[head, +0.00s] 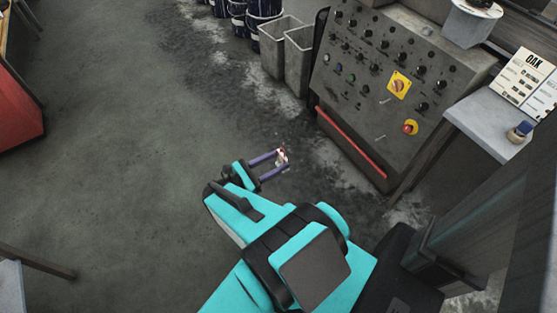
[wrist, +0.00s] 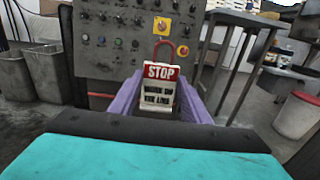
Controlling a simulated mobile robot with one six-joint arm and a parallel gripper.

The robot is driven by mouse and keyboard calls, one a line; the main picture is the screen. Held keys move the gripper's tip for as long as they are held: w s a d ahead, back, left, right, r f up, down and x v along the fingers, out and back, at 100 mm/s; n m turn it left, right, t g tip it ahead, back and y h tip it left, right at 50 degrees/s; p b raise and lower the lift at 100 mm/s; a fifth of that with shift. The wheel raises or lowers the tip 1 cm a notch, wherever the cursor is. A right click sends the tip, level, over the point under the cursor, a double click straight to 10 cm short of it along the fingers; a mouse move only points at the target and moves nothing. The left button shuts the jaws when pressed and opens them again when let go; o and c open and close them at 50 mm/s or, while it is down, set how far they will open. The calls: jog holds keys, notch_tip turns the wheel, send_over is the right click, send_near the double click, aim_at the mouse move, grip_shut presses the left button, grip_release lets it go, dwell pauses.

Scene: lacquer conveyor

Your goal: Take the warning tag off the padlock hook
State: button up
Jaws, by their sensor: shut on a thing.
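The warning tag is a small white plate with a red STOP band and dark lettering; in the wrist view the tag (wrist: 158,97) stands upright between the purple fingers. A red loop (wrist: 163,45) rises from its top. In the head view the tag (head: 281,158) shows small at the fingertips. My gripper (head: 279,163) is shut on the tag, in the air and apart from the control panel (head: 352,105). The panel carries a yellow-plated rotary switch (head: 398,85). I cannot make out a separate padlock hook on it.
A red button (head: 410,127) sits low on the panel. Grey bins (head: 298,55) stand left of the panel, with dark paint cans (head: 262,12) behind. A grey table (head: 490,120) with an OAK card (head: 527,78) is at the right. The floor at left is clear.

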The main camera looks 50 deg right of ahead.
jog(key=shift+w+a, duration=0.15)
jog(key=shift+a, duration=0.3)
jog(key=shift+w, duration=0.1)
dwell(0.5)
jog(key=shift+w+a, duration=0.2)
jog(key=w+a+r+n+t+y+p, duration=0.1)
jog(key=w+a+r+n+t, duration=0.5)
jog(key=w+a+r+t, duration=0.3)
jog(key=w+a+r+n+t+y+p, duration=0.1)
jog(key=w+a+r+n+t, duration=0.5)
jog(key=w+a+r, duration=1.1)
jog(key=w+a+t, duration=0.2)
jog(key=w+a, duration=0.3)
jog(key=w, duration=0.3)
jog(key=shift+t+y, duration=0.4)
jog(key=shift+s, duration=0.15)
